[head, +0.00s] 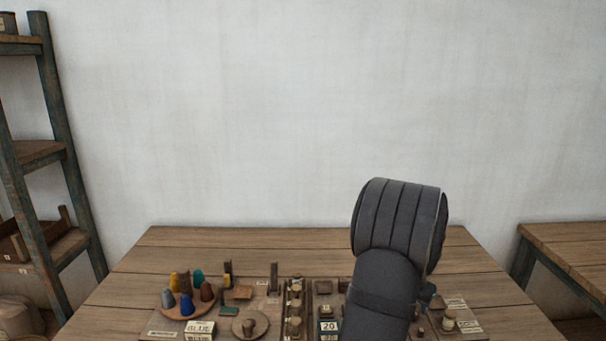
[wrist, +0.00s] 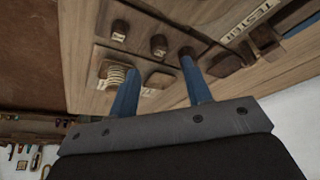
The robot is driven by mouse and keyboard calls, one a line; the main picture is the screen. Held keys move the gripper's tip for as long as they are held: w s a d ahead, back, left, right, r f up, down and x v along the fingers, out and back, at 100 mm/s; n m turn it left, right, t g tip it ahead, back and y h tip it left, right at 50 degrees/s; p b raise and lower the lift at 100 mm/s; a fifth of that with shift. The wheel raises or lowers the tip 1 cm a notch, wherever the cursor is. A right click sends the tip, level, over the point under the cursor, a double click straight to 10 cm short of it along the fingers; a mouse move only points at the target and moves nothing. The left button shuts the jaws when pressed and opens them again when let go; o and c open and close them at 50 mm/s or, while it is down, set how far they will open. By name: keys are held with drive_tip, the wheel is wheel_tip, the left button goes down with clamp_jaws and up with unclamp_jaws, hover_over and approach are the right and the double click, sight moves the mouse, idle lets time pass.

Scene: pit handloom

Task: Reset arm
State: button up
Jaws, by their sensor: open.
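My gripper shows in the wrist view (wrist: 160,64) as two blue fingers standing apart on a grey mount. The jaws are open, with nothing held between them. The fingers point toward a wooden table top (wrist: 85,55) with small items on it; I cannot tell how far the tips are above it. In the head view my dark grey arm rises at the right of the middle, over the table, and hides part of what lies there. My fingers cannot be made out in that view.
The table (head: 200,258) carries a round tray (head: 172,308) of colored cones, a round disc (head: 250,324), a slotted rack (head: 296,310) and a "20" block (head: 328,328). A shelf (head: 60,150) stands left, another table (head: 570,240) right. The table's back strip is clear.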

drive_tip(key=x, duration=0.6)
drive_tip(key=shift+f, duration=0.1)
drive_tip(key=r, duration=0.5)
drive_tip(key=shift+s+d+r, duration=0.15)
drive_tip(key=shift+s+d, duration=0.05)
drive_tip(key=shift+s, duration=0.15)
drive_tip(key=s+d+r, duration=0.5)
drive_tip(key=s+r, duration=0.1)
drive_tip(key=s, duration=0.3)
drive_tip(key=w+a+r, duration=0.1)
drive_tip(key=w+r, duration=0.1)
drive_tip(key=w, duration=1.1)
drive_tip(key=w+a+f, duration=0.2)
drive_tip(key=w, duration=0.1)
drive_tip(key=w+a+f, duration=0.2)
drive_tip(key=w+f, duration=0.1)
drive_tip(key=w+a+f, duration=0.2)
drive_tip(key=w, duration=0.1)
drive_tip(key=shift+w+a+f, duration=0.15)
drive_tip(key=shift+a+f, duration=0.1)
drive_tip(key=shift+f, duration=0.05)
drive_tip(key=shift+w+a+f, duration=0.15)
drive_tip(key=shift+w+f, duration=0.05)
drive_tip(key=shift+f, duration=0.2)
